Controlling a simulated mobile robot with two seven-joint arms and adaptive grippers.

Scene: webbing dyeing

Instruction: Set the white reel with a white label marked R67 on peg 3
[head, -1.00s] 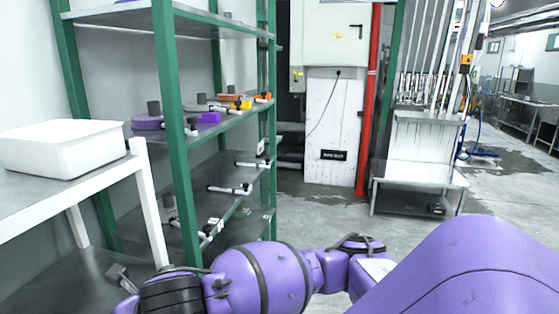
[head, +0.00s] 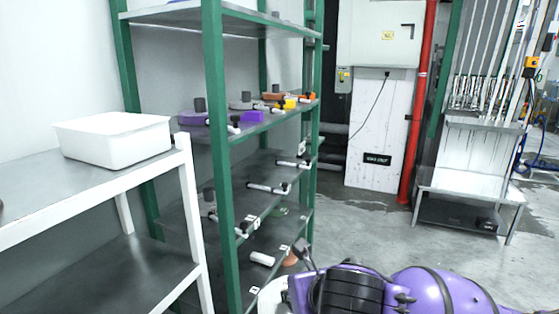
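A purple arm of mine comes in at the bottom right. A small dark grey part at its end (head: 306,254) looks like a finger of my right gripper; the rest of that gripper is hidden or out of frame. A rounded white thing (head: 271,297), partly hidden by this arm, shows at the bottom edge; I cannot tell whether it is the white reel or whether it is held. No R67 label is readable. White pegs with dark fittings (head: 268,187) stick out from the green-posted rack (head: 217,160). Small label plates (head: 302,147) are too small to read. My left gripper is not in view.
A white tub (head: 115,140) stands on a white-framed table (head: 40,190) at left. Purple reels (head: 192,118), a yellow piece (head: 289,104) and orange pieces (head: 307,97) lie on the rack's middle shelf. A red pipe (head: 418,110) stands behind. The floor (head: 375,235) right of the rack is clear.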

